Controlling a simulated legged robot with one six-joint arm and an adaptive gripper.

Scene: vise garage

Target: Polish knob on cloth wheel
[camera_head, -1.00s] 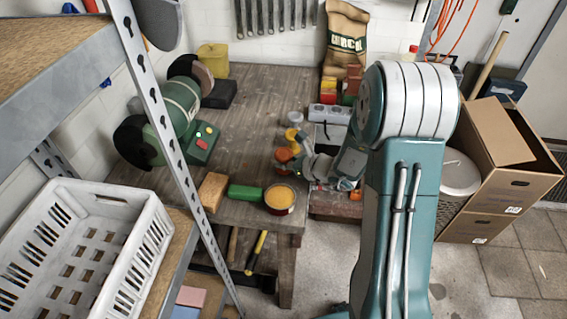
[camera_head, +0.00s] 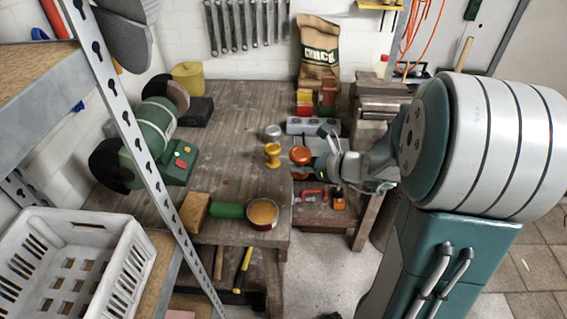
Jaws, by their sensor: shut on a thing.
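The bench polisher (camera_head: 156,128) stands on the left of the bench. It has a dark wheel (camera_head: 114,166) on its near end and a brownish wheel (camera_head: 170,92) on its far end; I cannot tell which is cloth. My gripper (camera_head: 312,159) is right of the bench's middle, well apart from the wheels. It is shut on a copper-orange knob (camera_head: 301,155), which appears held above the bench edge. A yellow knob (camera_head: 272,155) stands just left of it, and a silver knob (camera_head: 272,132) stands behind that. The fingertips are small and partly hidden.
A bowl of orange-yellow paste (camera_head: 263,212), a green block (camera_head: 228,211) and a tan block (camera_head: 195,212) line the bench's front edge. A shelf post (camera_head: 130,120) crosses the left foreground beside a white crate (camera_head: 75,260). The bench's middle (camera_head: 228,130) is clear.

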